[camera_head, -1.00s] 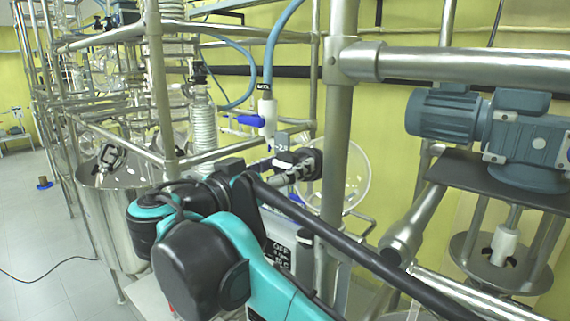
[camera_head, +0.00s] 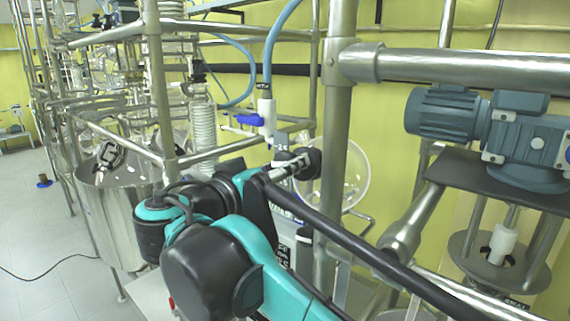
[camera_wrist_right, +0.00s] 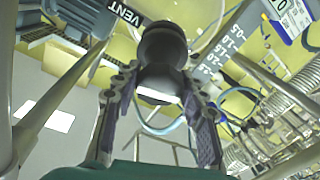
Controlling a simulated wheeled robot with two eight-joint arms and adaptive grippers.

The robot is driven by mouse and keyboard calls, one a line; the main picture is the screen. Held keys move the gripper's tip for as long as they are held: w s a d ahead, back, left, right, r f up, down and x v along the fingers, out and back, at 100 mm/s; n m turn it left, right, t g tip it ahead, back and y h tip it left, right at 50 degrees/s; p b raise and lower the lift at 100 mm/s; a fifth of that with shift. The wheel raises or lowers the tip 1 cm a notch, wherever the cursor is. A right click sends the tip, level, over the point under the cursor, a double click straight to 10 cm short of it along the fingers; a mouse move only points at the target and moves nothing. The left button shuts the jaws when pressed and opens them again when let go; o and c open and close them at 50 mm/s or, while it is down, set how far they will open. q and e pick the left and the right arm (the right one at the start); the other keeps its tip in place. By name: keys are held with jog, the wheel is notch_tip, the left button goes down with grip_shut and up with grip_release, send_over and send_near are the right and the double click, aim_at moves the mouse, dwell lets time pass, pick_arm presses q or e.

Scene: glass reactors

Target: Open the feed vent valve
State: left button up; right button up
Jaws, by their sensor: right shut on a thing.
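A black round knob (camera_head: 313,163) sits beside the upright steel post in the head view. In the right wrist view the dark knob (camera_wrist_right: 164,48) stands between my fingers, with a pale band at its near end. A label reading VENT (camera_wrist_right: 125,13) is close to it. My right gripper (camera_wrist_right: 160,100) is shut on the knob, one finger on each side. In the head view the right gripper (camera_head: 292,167) is small and partly hidden by my own arm. The valve body behind the knob is hidden. My left gripper is not in view.
A white fitting with a blue handle (camera_head: 250,119) and a blue hose (camera_head: 275,45) is just left of the post (camera_head: 335,150). A steel rail (camera_head: 470,66) crosses at right, above a blue motor (camera_head: 470,115). A steel vessel (camera_head: 115,210) stands at left.

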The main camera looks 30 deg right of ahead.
jog(key=shift+n+t+y+p, duration=0.5)
jog(key=shift+n+y, duration=0.2)
jog(key=shift+n, duration=1.8)
jog(key=o, duration=1.2)
jog(key=shift+c, duration=0.2)
jog(key=v, duration=1.2)
